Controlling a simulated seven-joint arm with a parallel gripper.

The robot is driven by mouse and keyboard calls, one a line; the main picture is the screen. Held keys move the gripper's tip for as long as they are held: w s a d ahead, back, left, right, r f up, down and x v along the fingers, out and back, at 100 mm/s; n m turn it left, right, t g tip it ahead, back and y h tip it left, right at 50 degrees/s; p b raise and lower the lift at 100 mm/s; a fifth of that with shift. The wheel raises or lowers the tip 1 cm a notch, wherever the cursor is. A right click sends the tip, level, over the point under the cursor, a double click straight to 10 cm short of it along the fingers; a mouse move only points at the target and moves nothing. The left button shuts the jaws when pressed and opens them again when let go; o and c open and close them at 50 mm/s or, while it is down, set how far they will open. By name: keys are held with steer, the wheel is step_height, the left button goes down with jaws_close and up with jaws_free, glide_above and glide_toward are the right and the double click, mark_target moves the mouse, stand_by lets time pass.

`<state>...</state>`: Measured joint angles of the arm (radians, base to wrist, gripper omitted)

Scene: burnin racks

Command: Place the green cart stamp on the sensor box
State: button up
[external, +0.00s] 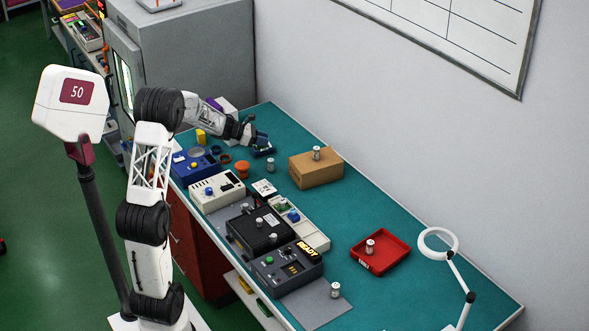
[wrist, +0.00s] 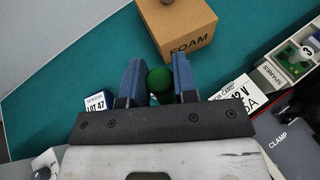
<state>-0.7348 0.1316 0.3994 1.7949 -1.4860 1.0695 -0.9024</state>
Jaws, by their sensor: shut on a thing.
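My gripper (wrist: 156,68) has its two blue fingers closed on the sides of the green cart stamp (wrist: 160,80), whose round dark green top shows between them in the wrist view. The stamp's lower part is hidden. In the external view my gripper (external: 260,138) is over the far left part of the bench, and the stamp cannot be made out there. The sensor box (wrist: 96,104), with a white "SENSOR LOT 47" label, shows just left of my left finger in the wrist view. A small dark blue box below my gripper in the external view appears to be this sensor box (external: 263,152).
A cardboard foam box (external: 316,170) with a small metal cylinder on top stands right of my gripper. A red tray (external: 380,252), a spares organiser (external: 312,235) and several instrument boxes stand nearer. A ring lamp (external: 438,242) is at right. Green mat between box and tray is clear.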

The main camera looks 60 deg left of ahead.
steer(key=s+a+n+y, duration=0.1)
steer(key=s+a, duration=0.3)
steer(key=a, duration=0.3)
steer(key=shift+t, duration=0.3)
steer(key=f, duration=0.6)
steer(key=shift+s+d, duration=0.1)
steer(key=shift+d, duration=0.1)
steer(key=w+a, duration=0.3)
steer(key=w, duration=0.1)
steer(key=w+a+f, duration=0.1)
steer(key=w+a, duration=0.2)
steer(key=w, duration=0.1)
steer(key=w+a, duration=0.3)
steer(key=w, duration=0.2)
steer(key=shift+a+f, duration=0.2)
steer(key=shift+f, duration=0.05)
steer(key=shift+f, duration=0.15)
steer(key=shift+f, duration=1.6)
steer(key=shift+f, duration=0.2)
